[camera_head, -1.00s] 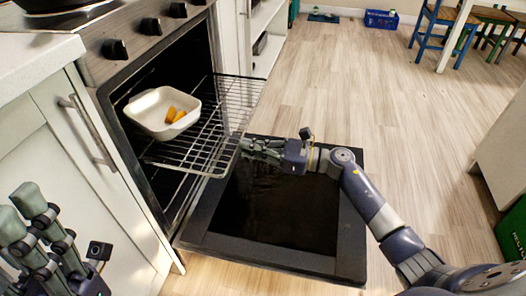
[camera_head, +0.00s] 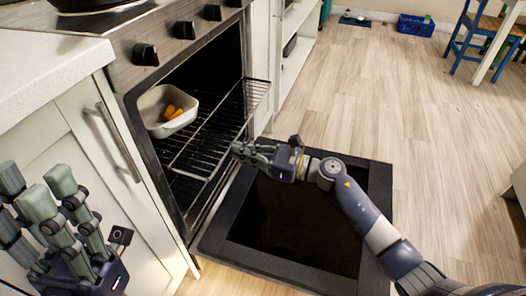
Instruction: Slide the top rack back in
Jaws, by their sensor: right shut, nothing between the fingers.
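The top rack (camera_head: 197,150) is a wire shelf partly out of the open oven, above the lowered door. My left gripper (camera_head: 42,190) is open and empty at the lower left, in front of the cabinet and away from the rack.
The oven door (camera_head: 375,235) lies lowered over the floor under my right arm. A white cabinet (camera_head: 70,140) with a bar handle and a counter (camera_head: 40,65) stand left of the oven.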

